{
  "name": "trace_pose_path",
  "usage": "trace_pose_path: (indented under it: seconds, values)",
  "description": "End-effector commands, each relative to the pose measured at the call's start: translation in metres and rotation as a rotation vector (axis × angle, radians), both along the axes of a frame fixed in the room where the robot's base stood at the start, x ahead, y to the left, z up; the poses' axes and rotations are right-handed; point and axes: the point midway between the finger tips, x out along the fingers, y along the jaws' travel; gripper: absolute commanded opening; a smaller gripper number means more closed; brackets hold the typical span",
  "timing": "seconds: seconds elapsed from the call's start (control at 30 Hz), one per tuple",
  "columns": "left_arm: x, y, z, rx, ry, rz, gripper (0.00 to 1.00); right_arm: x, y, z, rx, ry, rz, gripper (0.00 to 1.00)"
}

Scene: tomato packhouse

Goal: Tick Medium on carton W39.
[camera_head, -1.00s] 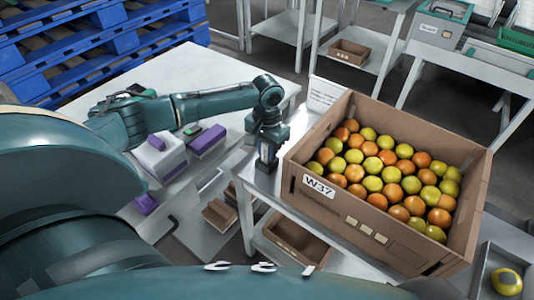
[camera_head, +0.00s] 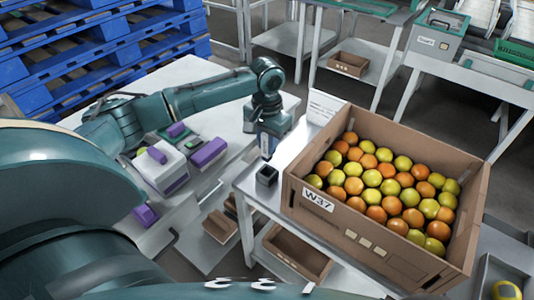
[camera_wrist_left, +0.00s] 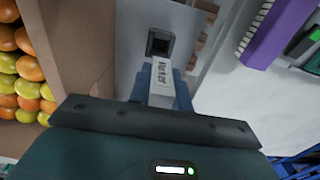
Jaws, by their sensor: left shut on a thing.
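A brown carton (camera_head: 430,262) full of orange and yellow-green tomatoes stands on the table. Its front label (camera_head: 318,198) reads W37, not W39. Three small pale squares (camera_head: 364,243) sit on the same face; I cannot make out any writing or marks on them. My left gripper (camera_head: 266,152) is shut on a white marker (camera_wrist_left: 161,80) labelled "Marker", held upright. It hangs left of the carton, above a small dark square holder (camera_head: 267,176), which also shows in the left wrist view (camera_wrist_left: 160,42). My right gripper is not in view.
A white card (camera_head: 324,106) stands behind the carton's left corner. A side table at left holds white and purple boxes (camera_head: 208,153). Brown trays sit on the shelf below the carton. A yellow round object (camera_head: 507,291) lies at lower right.

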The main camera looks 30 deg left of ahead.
Motion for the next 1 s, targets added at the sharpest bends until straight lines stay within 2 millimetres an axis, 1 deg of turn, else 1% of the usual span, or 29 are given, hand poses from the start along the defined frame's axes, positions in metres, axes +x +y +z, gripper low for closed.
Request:
trace_pose_path:
  seconds: [0.03, 0.1, 0.3, 0.5, 1.0]
  values:
    - [0.000, 0.000, 0.009, 0.000, -0.002, 0.000, 0.00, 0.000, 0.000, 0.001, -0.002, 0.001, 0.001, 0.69]
    - [0.000, 0.000, 0.018, 0.000, -0.001, 0.000, 0.00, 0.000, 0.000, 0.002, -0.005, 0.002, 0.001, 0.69]
    - [0.000, 0.000, 0.034, 0.000, 0.000, 0.001, 0.00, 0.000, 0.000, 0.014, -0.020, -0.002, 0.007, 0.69]
    - [0.000, 0.000, 0.044, -0.001, 0.001, 0.000, 0.00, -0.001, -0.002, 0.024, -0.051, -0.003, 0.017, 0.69]
    - [0.000, 0.000, 0.069, -0.001, 0.001, 0.000, 0.00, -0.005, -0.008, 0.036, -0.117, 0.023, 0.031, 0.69]
